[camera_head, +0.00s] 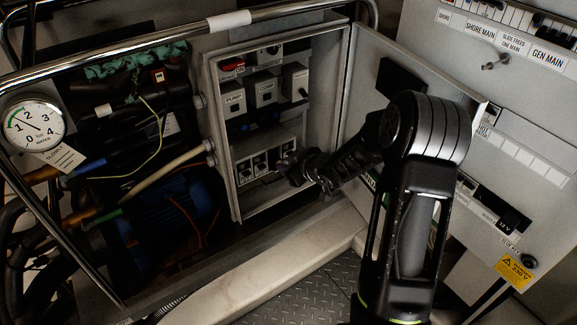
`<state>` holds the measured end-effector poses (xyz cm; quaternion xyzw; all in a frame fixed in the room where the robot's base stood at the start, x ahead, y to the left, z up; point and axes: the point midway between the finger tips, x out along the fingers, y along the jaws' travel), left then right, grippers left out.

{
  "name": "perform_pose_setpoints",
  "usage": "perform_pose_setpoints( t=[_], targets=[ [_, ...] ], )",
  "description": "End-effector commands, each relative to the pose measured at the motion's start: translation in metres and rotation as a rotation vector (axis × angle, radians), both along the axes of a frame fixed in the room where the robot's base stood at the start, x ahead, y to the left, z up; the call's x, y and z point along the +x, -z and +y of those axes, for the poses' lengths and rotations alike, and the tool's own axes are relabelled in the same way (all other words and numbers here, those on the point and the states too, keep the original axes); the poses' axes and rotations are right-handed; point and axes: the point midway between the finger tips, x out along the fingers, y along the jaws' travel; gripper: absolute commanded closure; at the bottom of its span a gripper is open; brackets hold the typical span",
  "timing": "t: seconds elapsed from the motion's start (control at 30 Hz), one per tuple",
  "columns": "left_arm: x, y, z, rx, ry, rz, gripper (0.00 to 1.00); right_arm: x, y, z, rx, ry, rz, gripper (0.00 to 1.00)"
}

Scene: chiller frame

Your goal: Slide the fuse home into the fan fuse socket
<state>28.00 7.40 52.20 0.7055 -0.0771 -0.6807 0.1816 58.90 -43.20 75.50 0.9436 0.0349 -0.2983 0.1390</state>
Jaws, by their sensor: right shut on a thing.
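My right arm reaches in from the lower right, and its gripper (292,165) is at the lower right part of the open control box (222,150). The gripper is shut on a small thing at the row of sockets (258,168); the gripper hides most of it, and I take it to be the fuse. I cannot tell how far it sits in a socket. The socket labels are too small to read, so I cannot tell which one is the fan socket. My left gripper is not in view.
The box's door (372,60) stands open to the right. Inside are a red switch (232,66) and several grey modules (264,92). A metal rail (150,42) crosses the upper left. A pressure gauge (34,125), hoses and a blue motor (170,215) fill the left.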

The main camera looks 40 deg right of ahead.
Motion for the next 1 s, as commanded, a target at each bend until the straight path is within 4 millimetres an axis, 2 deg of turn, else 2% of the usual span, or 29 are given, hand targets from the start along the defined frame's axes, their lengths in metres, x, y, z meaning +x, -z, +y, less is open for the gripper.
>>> perform_pose_setpoints(
  t=[0.4, 0.43, 0.7, 1.0],
  targets=[
    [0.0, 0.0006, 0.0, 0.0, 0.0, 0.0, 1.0, 0.0018, 0.0007, -0.0001, 0.0, 0.0, 0.0, 1.0],
    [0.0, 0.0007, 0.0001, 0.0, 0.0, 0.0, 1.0, 0.0018, 0.0007, -0.0001, 0.0, 0.0, 0.0, 0.79],
    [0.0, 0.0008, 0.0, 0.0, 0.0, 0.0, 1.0, 0.0016, 0.0008, -0.0002, 0.0, 0.0, 0.0, 0.57],
    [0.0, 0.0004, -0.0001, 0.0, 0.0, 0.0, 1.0, 0.0004, 0.0003, -0.0002, 0.0, 0.0, 0.001, 0.56]
  ],
)
